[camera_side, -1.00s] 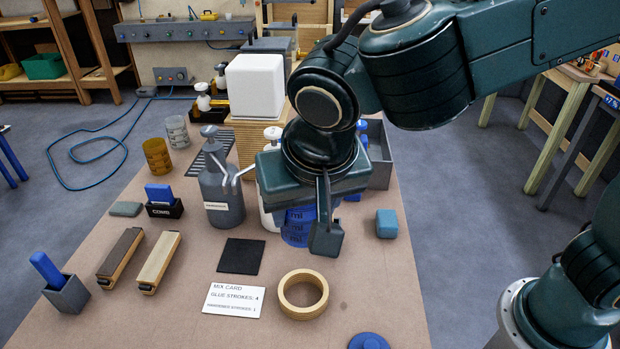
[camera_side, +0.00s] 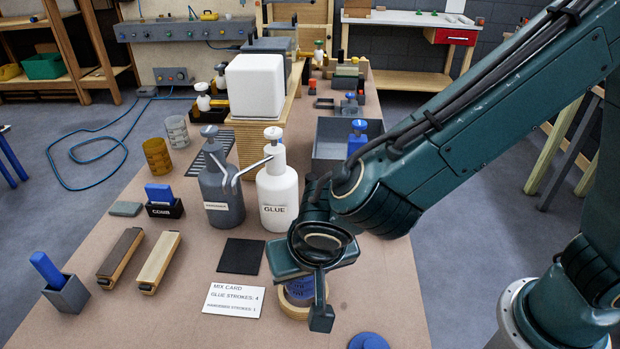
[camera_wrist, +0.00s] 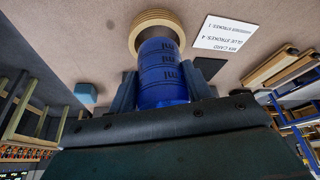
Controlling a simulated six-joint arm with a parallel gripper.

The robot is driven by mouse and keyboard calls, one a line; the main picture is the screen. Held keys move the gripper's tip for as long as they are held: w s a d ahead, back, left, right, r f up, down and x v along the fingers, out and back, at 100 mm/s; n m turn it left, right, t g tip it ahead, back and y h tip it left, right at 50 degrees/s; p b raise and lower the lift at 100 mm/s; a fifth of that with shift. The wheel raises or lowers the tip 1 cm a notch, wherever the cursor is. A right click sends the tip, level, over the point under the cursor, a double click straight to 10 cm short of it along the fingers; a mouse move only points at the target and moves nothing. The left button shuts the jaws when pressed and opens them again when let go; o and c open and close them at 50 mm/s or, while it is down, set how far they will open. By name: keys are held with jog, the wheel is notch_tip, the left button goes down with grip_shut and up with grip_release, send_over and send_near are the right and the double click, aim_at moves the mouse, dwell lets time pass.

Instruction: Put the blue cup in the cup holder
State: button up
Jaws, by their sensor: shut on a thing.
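The blue cup (camera_wrist: 160,72) is between the two fingers of my gripper (camera_wrist: 164,88), which is shut on it. In the side view the cup (camera_side: 299,289) is mostly hidden by my gripper (camera_side: 312,285). The cup holder is a light wooden ring (camera_wrist: 157,18) on the table, and it also shows in the side view (camera_side: 291,310). The cup's far end overlaps the ring's opening in the wrist view. I cannot tell whether its base is inside the ring or just above it.
The mix card (camera_side: 233,300) lies just left of the ring, with a black pad (camera_side: 241,256) behind it. The glue bottle (camera_side: 277,197) and a grey pump bottle (camera_side: 221,190) stand farther back. A blue round lid (camera_side: 368,341) lies at the front.

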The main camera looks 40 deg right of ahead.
aim_at(307, 282)
jog(key=shift+f, duration=2.1)
jog(key=shift+f, duration=0.15)
jog(key=o, duration=1)
jog(key=shift+o, duration=0.2)
jog(key=v, duration=1.2)
jog(key=shift+d+r, duration=0.15)
jog(key=shift+r, duration=0.05)
